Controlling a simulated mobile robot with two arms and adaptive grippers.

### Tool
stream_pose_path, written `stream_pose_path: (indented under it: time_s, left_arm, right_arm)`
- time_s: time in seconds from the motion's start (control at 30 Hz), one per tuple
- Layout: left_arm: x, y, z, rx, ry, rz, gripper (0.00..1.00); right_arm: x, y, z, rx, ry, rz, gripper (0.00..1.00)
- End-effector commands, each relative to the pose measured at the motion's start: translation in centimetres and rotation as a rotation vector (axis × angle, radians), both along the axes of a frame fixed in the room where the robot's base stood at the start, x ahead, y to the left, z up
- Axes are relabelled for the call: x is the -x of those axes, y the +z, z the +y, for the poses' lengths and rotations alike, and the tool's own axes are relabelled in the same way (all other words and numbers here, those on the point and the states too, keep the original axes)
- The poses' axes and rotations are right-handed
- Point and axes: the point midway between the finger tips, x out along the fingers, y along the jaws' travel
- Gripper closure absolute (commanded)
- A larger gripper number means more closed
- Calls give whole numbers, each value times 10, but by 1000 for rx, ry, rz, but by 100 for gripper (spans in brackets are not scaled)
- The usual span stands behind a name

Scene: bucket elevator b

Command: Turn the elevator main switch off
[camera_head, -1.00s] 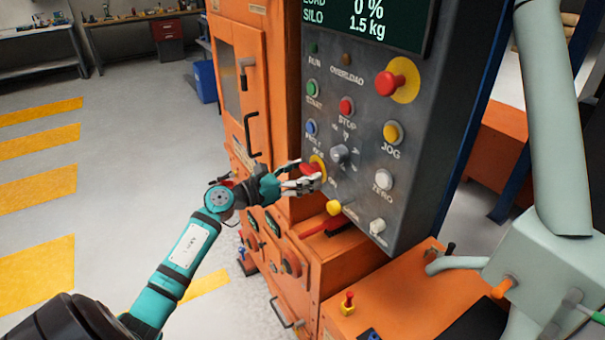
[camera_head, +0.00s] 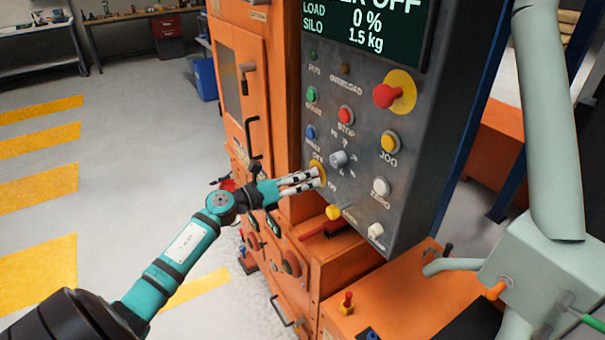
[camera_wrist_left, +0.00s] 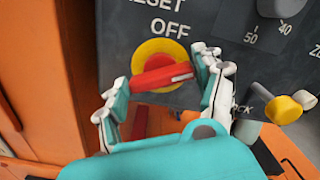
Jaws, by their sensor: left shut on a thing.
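The main switch is a red handle on a round yellow plate (camera_head: 317,167), at the lower left of the grey control panel (camera_head: 411,211). In the left wrist view the red handle (camera_wrist_left: 162,76) lies nearly level, its right end slightly higher, below the word OFF. My left gripper (camera_head: 318,178) is at the switch, with its fingers around the two ends of the handle. It also shows in the left wrist view (camera_wrist_left: 163,84). In the head view the fingers hide most of the handle. The display (camera_head: 366,28) shows "ER OFF", cut by the frame top. My right gripper is not in view.
A grey selector knob (camera_head: 339,159) is just above right of my left gripper, and a yellow knob (camera_head: 333,212) just below. A red emergency button (camera_head: 388,95) is higher up. The orange cabinet (camera_head: 236,80) stands left of the panel. The floor at left is open.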

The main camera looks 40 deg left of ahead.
Motion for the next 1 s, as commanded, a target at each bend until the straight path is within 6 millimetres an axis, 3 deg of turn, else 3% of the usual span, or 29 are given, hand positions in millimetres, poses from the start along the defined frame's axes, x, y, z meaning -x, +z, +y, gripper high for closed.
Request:
stream_pose_path:
  time_s: [1.0]
  left_arm:
    - [-1, -1, 3, 841, 3, 348, 63]
  right_arm:
    - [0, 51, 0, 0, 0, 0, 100]
